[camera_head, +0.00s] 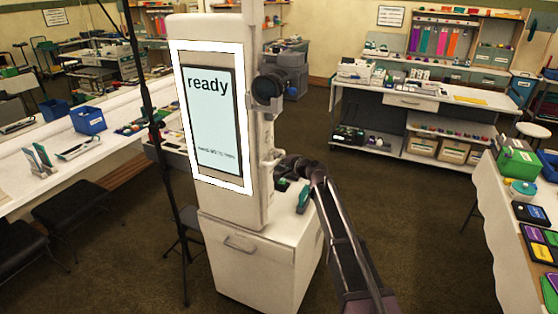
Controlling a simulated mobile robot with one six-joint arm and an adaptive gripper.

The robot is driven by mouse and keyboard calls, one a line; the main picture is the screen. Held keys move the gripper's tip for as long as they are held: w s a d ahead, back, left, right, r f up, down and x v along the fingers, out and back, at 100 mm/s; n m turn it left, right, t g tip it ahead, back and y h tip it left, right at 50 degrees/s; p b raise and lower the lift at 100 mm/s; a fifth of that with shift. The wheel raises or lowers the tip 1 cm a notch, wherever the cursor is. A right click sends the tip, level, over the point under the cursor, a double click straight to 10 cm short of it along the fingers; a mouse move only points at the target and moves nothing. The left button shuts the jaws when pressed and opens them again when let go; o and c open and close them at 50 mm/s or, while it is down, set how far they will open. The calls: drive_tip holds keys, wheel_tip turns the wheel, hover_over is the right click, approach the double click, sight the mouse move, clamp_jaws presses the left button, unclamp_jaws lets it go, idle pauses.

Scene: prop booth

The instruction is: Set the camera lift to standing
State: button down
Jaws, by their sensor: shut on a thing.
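The photo booth (185,110) is a tall white cabinet with a lit frame around a screen (210,118) that reads "ready". The camera lift is a pale vertical rail (250,45) on the booth's right side. A dark round camera (267,90) sits on it, level with the upper part of the screen. My gripper (281,164) is at the rail's lower part, well below the camera. It is shut on a small pale part there that looks like the lift's handle. The jaws are dark and small, and hide most of that part.
A white base cabinet (245,262) bears the booth; a teal item (303,199) lies on its top beside my arm. A black stand (152,120) rises just left of the booth. Tables with goods line the left and right. Dark carpet is open at the lower right.

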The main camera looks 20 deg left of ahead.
drive_tip(key=shift+r, duration=0.2)
drive_tip(key=c, duration=0.6)
unclamp_jaws()
drive_tip(key=shift+f, duration=0.25)
wheel_tip(320, 180, down, 12)
drive_tip(key=b, duration=1.3)
drive_tip(key=p+v, duration=0.4)
drive_tip(key=v, duration=1)
drive_tip(key=s+d+f+n+g+h, duration=0.1)
drive_tip(key=s+d+f, duration=0.1)
drive_tip(key=d, duration=0.1)
drive_tip(key=s+d+f+n+h, duration=0.1)
drive_tip(key=s+d+f, duration=0.1)
drive_tip(key=d, duration=0.2)
drive_tip(key=s+d+f+n+g+h, duration=0.1)
drive_tip(key=s+d+f+h, duration=0.1)
drive_tip(key=d+f, duration=0.1)
drive_tip(key=shift+s+d+f+n+g+b, duration=0.1)
drive_tip(key=shift+d+n+g+b, duration=0.25)
drive_tip(key=shift+d, duration=0.15)
